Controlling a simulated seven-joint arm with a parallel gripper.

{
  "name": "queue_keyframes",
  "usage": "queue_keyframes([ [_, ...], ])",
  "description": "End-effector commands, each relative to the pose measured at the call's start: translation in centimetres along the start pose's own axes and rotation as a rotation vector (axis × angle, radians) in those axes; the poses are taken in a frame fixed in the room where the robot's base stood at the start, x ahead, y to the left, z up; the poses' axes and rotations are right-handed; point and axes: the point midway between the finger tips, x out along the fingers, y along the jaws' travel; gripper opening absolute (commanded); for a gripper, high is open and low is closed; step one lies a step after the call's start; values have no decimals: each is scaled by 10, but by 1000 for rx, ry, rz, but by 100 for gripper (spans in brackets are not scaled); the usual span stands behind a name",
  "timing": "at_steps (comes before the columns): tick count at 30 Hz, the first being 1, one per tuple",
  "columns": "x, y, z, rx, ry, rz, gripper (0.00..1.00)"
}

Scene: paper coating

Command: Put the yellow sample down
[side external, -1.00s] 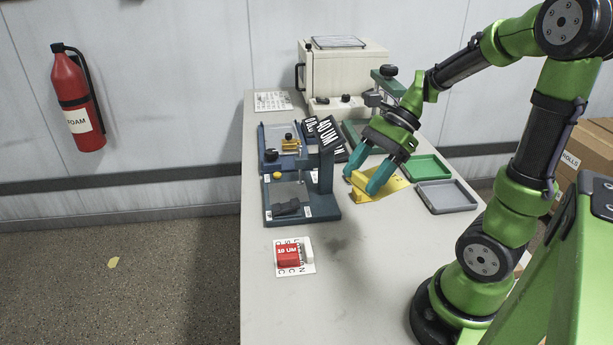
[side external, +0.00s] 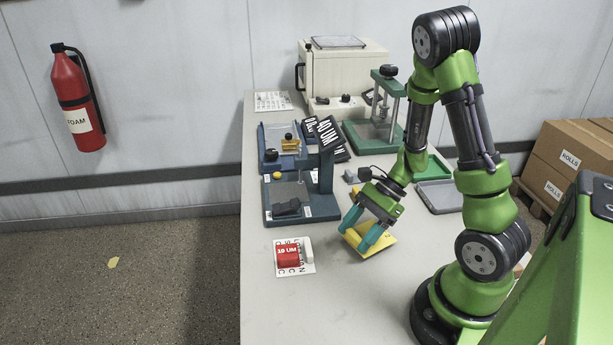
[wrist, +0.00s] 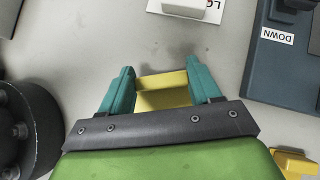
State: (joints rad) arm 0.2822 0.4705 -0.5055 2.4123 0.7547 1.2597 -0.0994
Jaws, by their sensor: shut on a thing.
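The yellow sample (side external: 382,246) is a flat yellow piece between the two teal fingers of my gripper (side external: 361,233). It is over the open table, right of the white card with the red block. In the wrist view the yellow sample (wrist: 163,82) spans the space between the fingers of my gripper (wrist: 160,82), which are shut on it. Part of the sample is hidden by the fingers and the gripper body. I cannot tell whether its underside touches the table.
The red "10 UM" block (side external: 288,256) sits on a white card to the left. Blue-grey coating rigs (side external: 328,212) stand behind left. A green press (side external: 386,105) and a grey tray (side external: 440,196) are farther back. The table front (side external: 320,310) is clear.

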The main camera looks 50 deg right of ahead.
Motion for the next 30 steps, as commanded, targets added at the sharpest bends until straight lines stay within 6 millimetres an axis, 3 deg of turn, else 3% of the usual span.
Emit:
queue_keyframes([
  [15,11,0,-11,0,1,0,34],
  [16,12,0,-11,0,1,0,64],
  [21,11,0,-11,-1,1,-1,88],
  [30,10,0,-9,-2,1,-2,88],
])
